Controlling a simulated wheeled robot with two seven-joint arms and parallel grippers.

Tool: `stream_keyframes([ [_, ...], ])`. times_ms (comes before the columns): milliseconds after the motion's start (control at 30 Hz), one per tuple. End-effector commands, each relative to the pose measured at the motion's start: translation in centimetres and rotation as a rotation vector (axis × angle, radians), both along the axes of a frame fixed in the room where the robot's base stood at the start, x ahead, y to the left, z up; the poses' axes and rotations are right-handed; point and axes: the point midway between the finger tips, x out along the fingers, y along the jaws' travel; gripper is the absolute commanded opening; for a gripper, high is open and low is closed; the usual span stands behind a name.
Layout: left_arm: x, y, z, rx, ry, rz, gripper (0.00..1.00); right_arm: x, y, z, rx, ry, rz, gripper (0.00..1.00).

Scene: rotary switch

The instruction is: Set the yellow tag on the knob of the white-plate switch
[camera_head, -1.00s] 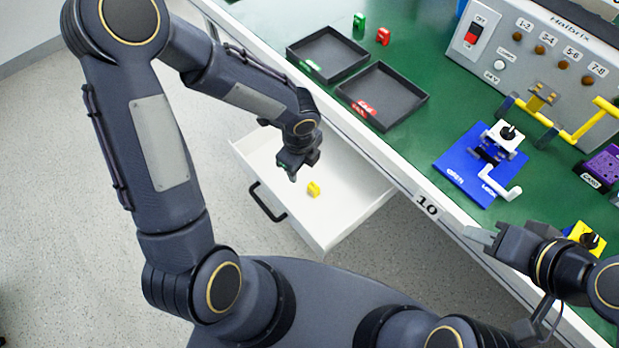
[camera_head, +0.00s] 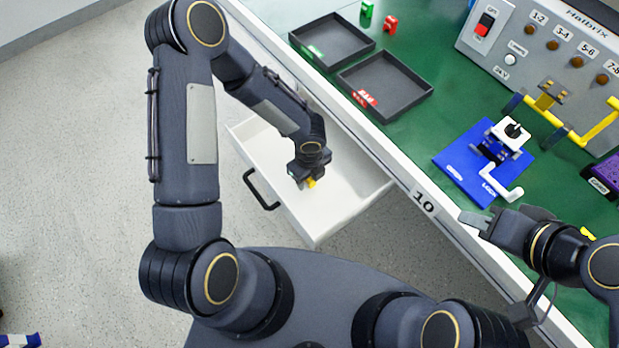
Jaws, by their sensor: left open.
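The yellow tag (camera_head: 311,183) lies in the open white drawer (camera_head: 340,208). My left gripper (camera_head: 303,181) is open and right over the tag, covering part of it; I cannot tell whether the fingers are around it. The white-plate switch (camera_head: 510,131) stands on a blue base (camera_head: 462,165) on the green bench, with a black knob on its white plate and a white lever marked LOCK in front. My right gripper (camera_head: 476,222) is at the bench's front edge, below the blue base; its finger opening is not clear.
Two dark trays, one with a green label (camera_head: 335,42) and one with a red label (camera_head: 405,95), stand on the bench. A green tag (camera_head: 367,9) and a red tag (camera_head: 390,24) stand behind them. A grey panel (camera_head: 545,45) and yellow handle (camera_head: 597,127) are beyond the switch.

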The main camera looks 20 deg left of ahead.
Motion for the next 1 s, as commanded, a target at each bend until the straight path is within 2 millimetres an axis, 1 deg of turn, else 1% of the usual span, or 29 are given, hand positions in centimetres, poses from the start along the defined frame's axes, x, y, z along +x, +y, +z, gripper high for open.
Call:
stream_keyframes([
  [133, 0.0, 0.0, 0.1, -0.001, -0.001, 0.0, 0.45, 0.0, 0.0, 0.0, 0.0, 0.0, 0.0, 0.34],
  [167, 0.0, 0.0, 0.1, -0.001, -0.001, 0.001, 0.43, 0.0, 0.0, 0.0, 0.0, 0.0, 0.0, 0.34],
  [400, 0.0, 0.0, 0.1, 0.0, 0.0, 0.001, 0.11, 0.0, 0.0, 0.0, 0.0, 0.0, 0.0, 0.34],
  [500, 0.0, 0.0, 0.1, 0.0, 0.0, 0.001, 0.0, 0.0, 0.0, 0.0, 0.0, 0.0, 0.0, 0.34],
  [800, 0.0, 0.0, 0.4, 0.0, -0.001, 0.001, 0.0, 0.0, 0.0, 0.1, 0.0, 0.0, 0.0, 0.34],
  [933, 0.1, 0.0, 1.3, -0.001, -0.003, 0.003, 0.0, 0.0, 0.0, 0.4, 0.0, 0.0, 0.0, 0.34],
  [1000, 0.1, 0.0, 2.3, -0.001, -0.004, 0.003, 0.0, 0.0, 0.0, 0.6, 0.0, 0.0, 0.0, 0.34],
])
